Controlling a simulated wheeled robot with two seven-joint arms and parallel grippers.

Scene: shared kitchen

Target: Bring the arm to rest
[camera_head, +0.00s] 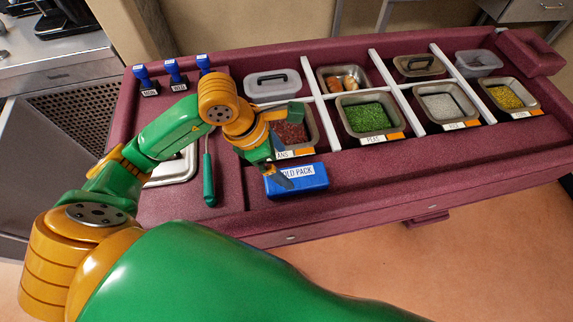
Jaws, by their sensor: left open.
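My left arm comes in from the left, bent over the maroon counter (350,205). My left gripper (279,172) points down beside the blue cold pack (312,181), with a dark finger in front of the pack's left end. It is open, and I see nothing held in it. I cannot tell whether the finger touches the pack. The arm partly hides the pan of reddish beans (291,133) and the first letter of the pack's label. My right gripper is not in view.
Pans of green peas (366,117), white rice (442,106) and yellow food (506,97) sit in white-divided wells. A green-handled utensil (209,180) lies left of the gripper. Blue stamps (173,72) stand at the back left. The counter's front right strip is clear.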

